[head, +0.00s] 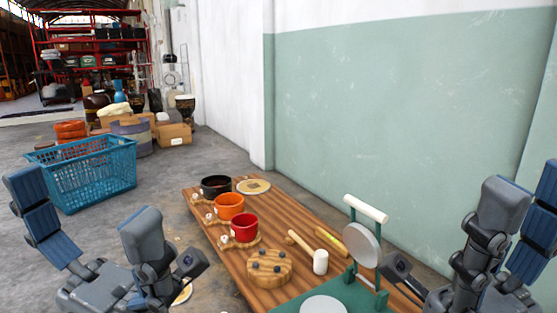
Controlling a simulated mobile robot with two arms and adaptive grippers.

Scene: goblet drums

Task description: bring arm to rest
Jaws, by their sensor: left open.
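My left gripper (95,225) hangs at the bottom left, its fingers spread wide with nothing between them. It is over the floor, left of the wooden table (283,216) and in front of the blue basket. My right gripper (480,235) is at the bottom right, partly cut off by the picture edge. Its visible fingers stand apart with nothing seen between them. I see neither gripper touching anything.
The table bears black (215,186), orange (229,206) and red (244,228) pots, a round wooden board (268,267) and a white-headed mallet (320,262). A blue basket (95,175) stands left. A green-white wall (400,130) runs behind. Floor between basket and table is mostly clear.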

